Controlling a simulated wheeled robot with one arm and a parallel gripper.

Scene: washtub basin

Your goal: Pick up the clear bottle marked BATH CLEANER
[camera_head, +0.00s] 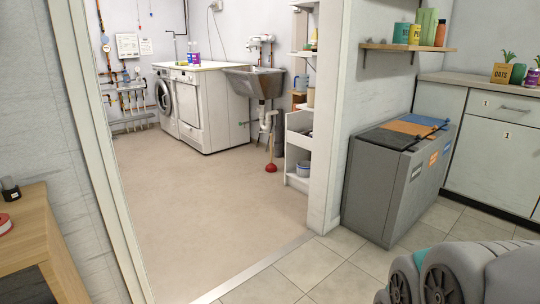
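Two small bottles stand on the white worktop (192,67) over the laundry machines, far back through the doorway. One is a purple bottle (196,58); the other, beside it on the left, looks purple and white. They are too small for me to read any label, so I cannot tell whether either is the clear bottle marked BATH CLEANER. The metal washtub basin (253,84) hangs just right of the worktop. My gripper is not in view; grey rounded parts of my arm show at the bottom right.
The doorway opens onto clear beige floor (200,200). A white shelf unit (297,140) is inside on the right. A grey bin (385,185) and a wooden table (35,240) flank the doorway on this side.

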